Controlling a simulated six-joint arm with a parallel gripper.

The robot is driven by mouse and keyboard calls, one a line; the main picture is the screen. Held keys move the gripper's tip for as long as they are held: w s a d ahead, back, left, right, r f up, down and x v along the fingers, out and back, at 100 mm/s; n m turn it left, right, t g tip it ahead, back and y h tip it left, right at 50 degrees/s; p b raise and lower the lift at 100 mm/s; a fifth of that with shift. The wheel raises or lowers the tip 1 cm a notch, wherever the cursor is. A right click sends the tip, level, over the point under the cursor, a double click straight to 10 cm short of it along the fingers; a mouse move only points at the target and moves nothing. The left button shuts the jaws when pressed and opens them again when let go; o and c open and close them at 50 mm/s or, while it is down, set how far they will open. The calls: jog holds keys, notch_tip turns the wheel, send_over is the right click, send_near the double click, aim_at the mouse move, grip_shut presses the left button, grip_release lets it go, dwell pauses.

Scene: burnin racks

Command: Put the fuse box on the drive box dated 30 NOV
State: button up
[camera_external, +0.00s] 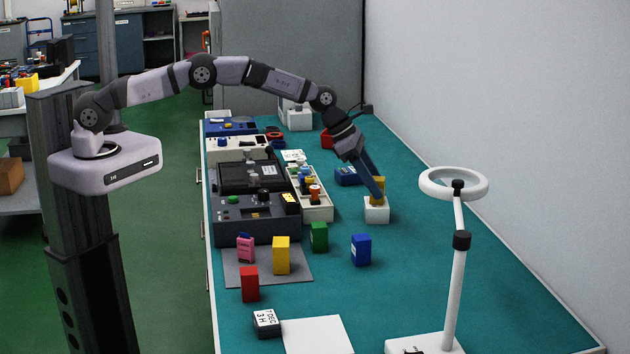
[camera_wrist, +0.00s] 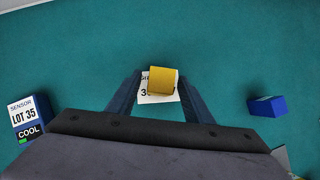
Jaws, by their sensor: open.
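A yellow block (camera_external: 378,186) stands on a small white box (camera_external: 376,214) on the teal bench. In the wrist view the yellow block (camera_wrist: 163,80) covers part of the printed top of the white box (camera_wrist: 146,99); only a "3" and a few letters show, so I cannot read its date. No lettering shows on the yellow block, so I cannot confirm it is the fuse box. My gripper (camera_external: 379,198) is open at the yellow block. In the wrist view the gripper (camera_wrist: 158,88) has one finger on each side of it. Finger contact is unclear.
A blue box labelled SENSOR LOT 35 (camera_wrist: 28,118) lies left in the wrist view. Blue (camera_external: 361,250), green (camera_external: 319,237), yellow (camera_external: 281,255) and red (camera_external: 250,284) blocks stand nearer. A box marked DEC (camera_external: 266,323) and a ring lamp (camera_external: 454,184) are in front. Bench right of the white box is clear.

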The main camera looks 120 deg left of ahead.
jog(key=b+v, duration=0.3)
jog(key=v, duration=0.7)
jog(key=shift+s+r, duration=0.15)
jog(key=shift+r, duration=0.05)
jog(key=shift+d, duration=0.1)
jog(key=s+d+f+m+g+h, duration=0.1)
jog(key=s+d+m, duration=0.3)
jog(key=d+m, duration=0.8)
jog(key=s+d+f+m+g+h, duration=0.1)
jog(key=s+d+m+g+h, duration=0.15)
jog(key=d+m, duration=0.95)
jog(key=s+d+f+m+g, duration=0.1)
jog(key=s+d+f+m, duration=0.1)
jog(key=s+d+m, duration=0.6)
jog(key=s+d+f+m+g, duration=0.1)
jog(key=s+d+f+m, duration=0.1)
jog(key=s+d+m, duration=0.6)
jog(key=s+d+y, duration=0.1)
jog(key=s, duration=0.5)
jog(key=shift+d+f+m, duration=0.3)
jog(key=shift+d, duration=0.05)
jog(key=shift+g, duration=0.25)
